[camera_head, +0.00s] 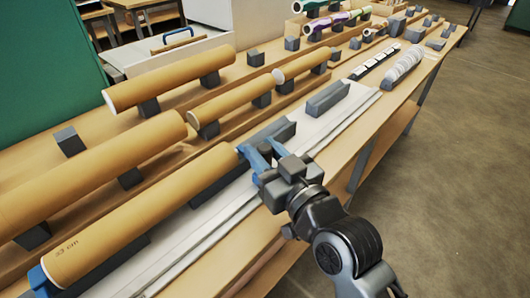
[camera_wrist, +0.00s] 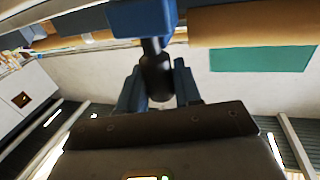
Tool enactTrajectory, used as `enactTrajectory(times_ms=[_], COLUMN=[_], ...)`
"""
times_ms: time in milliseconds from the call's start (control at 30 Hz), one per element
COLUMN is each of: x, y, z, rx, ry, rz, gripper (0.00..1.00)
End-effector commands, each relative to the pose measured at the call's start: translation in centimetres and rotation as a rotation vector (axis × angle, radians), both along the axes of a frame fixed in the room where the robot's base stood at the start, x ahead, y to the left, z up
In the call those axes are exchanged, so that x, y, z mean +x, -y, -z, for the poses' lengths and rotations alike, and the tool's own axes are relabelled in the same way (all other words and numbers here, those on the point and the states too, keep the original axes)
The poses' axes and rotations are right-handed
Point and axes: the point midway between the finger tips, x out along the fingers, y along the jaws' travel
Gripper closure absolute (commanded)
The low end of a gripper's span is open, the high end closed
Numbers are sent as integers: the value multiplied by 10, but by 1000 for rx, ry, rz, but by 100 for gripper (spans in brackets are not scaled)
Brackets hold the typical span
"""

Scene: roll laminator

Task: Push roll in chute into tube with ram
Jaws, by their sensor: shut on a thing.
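A large brown cardboard tube (camera_head: 150,215) lies in the front cradle, with a blue cap (camera_head: 40,283) at its near left end. It also shows at the top right of the wrist view (camera_wrist: 250,25). My gripper (camera_head: 262,156) is at the tube's far right end. In the wrist view its blue fingers (camera_wrist: 157,92) are shut around the black handle of the ram (camera_wrist: 156,72), below the ram's blue block (camera_wrist: 143,18). The grey chute (camera_head: 280,131) runs on beyond the tube's mouth and looks empty there. No roll shows in the chute; the tube's inside is hidden.
Several other brown tubes (camera_head: 95,175) lie on grey supports on the wooden bench behind. A grey block (camera_head: 328,98) stands farther along the pale rail (camera_head: 310,120). Open floor (camera_head: 450,190) lies right of the bench.

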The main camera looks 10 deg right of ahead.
Motion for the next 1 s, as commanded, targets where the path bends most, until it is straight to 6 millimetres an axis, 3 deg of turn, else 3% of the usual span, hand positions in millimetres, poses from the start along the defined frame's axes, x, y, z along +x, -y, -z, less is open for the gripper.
enactTrajectory(times_ms=[200, 233, 400, 733, 1000], x=[0, 0, 0, -5, -42], y=[1, 1, 1, 3, 19], z=[0, 0, 0, 1, 3], rx=[0, 0, 0, 0, -1], ry=[-1, -1, -1, -1, -2], rz=[1, 1, 1, 1, 0], gripper=[97, 64, 48, 48, 48])
